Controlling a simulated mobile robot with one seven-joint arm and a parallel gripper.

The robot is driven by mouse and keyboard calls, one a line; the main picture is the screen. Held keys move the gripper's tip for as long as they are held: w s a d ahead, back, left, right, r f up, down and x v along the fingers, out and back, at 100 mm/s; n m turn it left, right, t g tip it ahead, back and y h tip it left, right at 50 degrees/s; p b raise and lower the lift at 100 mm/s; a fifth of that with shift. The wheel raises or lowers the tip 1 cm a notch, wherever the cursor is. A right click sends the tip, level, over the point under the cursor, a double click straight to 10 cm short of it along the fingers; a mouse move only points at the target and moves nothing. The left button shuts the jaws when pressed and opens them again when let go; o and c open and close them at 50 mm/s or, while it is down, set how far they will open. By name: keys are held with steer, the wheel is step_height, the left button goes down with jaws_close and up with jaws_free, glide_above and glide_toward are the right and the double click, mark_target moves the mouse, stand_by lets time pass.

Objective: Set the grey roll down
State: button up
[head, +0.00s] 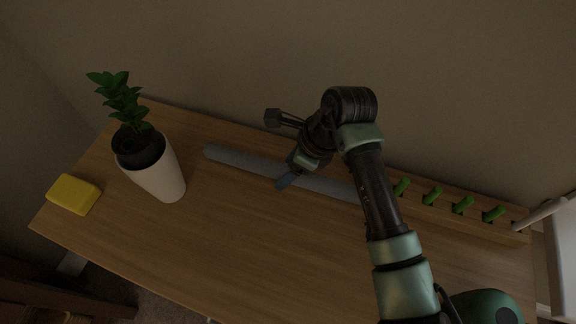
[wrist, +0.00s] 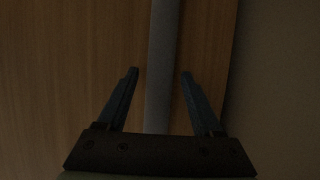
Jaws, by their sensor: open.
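The grey roll (head: 243,160) is a long thin bar lying along the wooden table top, near its back edge. My gripper (head: 287,182) is over the roll's middle, and my arm hides part of the roll. In the wrist view the grey roll (wrist: 162,62) runs between the two fingers of my gripper (wrist: 160,72). The fingers are apart, with a gap on both sides of the roll. The height of the fingertips above the table is hard to tell in the dim light.
On the wooden table (head: 230,240), a white pot (head: 160,180) with a green plant stands left of the roll, and a yellow block (head: 74,194) lies at the left edge. A wooden rack (head: 450,211) with several green pegs is at the right back. The table's front middle is clear.

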steer(key=v, duration=1.2)
